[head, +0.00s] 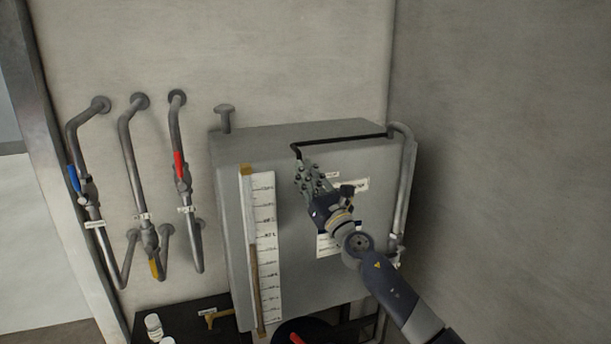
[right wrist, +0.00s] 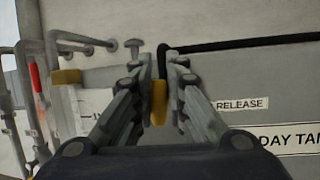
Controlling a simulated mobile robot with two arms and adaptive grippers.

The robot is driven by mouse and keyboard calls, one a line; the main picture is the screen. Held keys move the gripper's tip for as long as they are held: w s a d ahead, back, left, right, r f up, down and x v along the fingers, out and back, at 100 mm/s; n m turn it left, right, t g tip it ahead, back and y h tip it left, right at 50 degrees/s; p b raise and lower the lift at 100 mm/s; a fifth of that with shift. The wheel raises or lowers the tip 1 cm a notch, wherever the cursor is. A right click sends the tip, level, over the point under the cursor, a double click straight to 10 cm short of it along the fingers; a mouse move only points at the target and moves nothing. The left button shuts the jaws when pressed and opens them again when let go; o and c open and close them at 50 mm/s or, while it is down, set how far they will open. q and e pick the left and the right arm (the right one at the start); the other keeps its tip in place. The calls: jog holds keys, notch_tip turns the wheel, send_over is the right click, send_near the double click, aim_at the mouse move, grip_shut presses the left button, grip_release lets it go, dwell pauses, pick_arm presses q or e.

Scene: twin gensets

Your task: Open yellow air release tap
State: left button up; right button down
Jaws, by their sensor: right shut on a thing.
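The yellow air release tap (right wrist: 158,104) shows in the right wrist view as a small upright yellow lever, beside the label ending in "RELEASE" (right wrist: 242,104). My right gripper (right wrist: 160,82) is shut on it, one finger on each side. In the head view my right gripper (head: 303,172) is at the upper front of the grey day tank (head: 225,155), just below the end of the black hose (head: 340,140), and it hides the tap there. My left gripper is not in view.
Three wall pipes at the left carry a blue (head: 74,179), a yellow (head: 155,268) and a red handle (head: 180,165). A level gauge (head: 264,230) runs down the tank front. Small white containers (head: 153,324) stand below. A bare wall (head: 500,130) is at the right.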

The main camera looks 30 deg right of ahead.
jog(key=shift+a+f, duration=0.1)
jog(key=c, duration=1.6)
grip_release()
jog(key=v, duration=1.2)
